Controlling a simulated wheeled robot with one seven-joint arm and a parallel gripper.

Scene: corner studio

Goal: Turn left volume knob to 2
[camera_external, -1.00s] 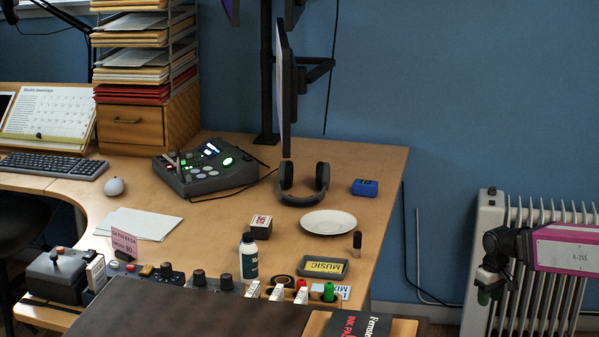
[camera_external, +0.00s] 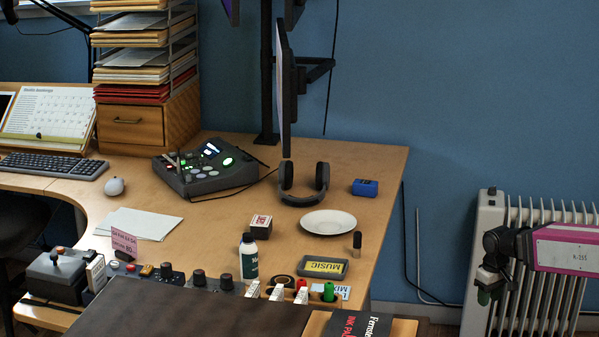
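A control panel runs along the front edge of the desk, with two larger black knobs standing side by side. The left black knob (camera_external: 199,277) and the right black knob (camera_external: 226,282) are both upright. Their markings and pointer positions are too small to read, and no volume label is legible. My arm, with a pink and white link, comes in from the right edge. The dark end of it, which appears to be my gripper (camera_external: 486,294), hangs in front of the radiator, far right of the knobs and touching nothing on the desk. Its fingers are too small and dark to tell their opening.
A joystick box (camera_external: 56,272) is at the left. The white radiator (camera_external: 520,306) is beside my arm.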

